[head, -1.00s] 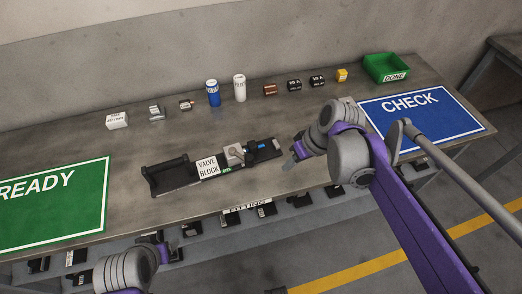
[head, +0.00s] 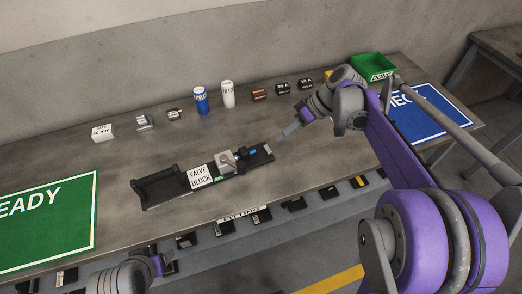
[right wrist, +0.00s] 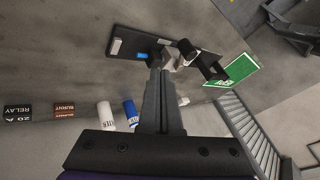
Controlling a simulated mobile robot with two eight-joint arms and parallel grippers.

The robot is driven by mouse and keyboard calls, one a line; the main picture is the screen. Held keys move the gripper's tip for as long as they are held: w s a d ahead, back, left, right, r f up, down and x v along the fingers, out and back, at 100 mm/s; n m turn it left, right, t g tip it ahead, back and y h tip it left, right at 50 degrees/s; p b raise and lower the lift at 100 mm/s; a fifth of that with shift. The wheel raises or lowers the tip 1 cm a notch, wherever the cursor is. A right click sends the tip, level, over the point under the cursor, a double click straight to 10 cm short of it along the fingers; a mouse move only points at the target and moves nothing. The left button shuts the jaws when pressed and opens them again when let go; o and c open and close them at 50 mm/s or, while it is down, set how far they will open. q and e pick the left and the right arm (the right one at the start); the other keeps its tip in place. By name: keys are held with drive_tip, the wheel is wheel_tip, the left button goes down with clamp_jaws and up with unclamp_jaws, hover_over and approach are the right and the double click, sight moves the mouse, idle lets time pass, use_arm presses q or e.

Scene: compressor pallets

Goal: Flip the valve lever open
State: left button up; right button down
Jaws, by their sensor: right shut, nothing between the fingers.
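The valve block is a grey valve body (head: 226,160) on a long black base (head: 160,190) with a white "VALVE BLOCK" label (head: 199,176), on the bench. A small dark and blue part (head: 253,152) lies beside the body toward the base's right end. I cannot tell exactly how the lever is turned. My right gripper (head: 283,134) is shut and empty, just beyond that right end. In the right wrist view its fingers (right wrist: 155,72) point toward the base (right wrist: 122,48) and blue part (right wrist: 139,54). My left gripper (head: 170,265) is low at the front edge, its jaws unclear.
Behind stand a blue can (head: 200,101), a white can (head: 227,95) and several small boxes. A green bin (head: 373,66) is at the back right. Parts fill a shelf below.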

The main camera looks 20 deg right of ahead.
sight(233, 162)
drive_tip(key=a+f, duration=0.7)
drive_tip(key=a, duration=0.2)
drive_tip(key=shift+a+f, duration=0.2)
drive_tip(key=shift+f, duration=0.2)
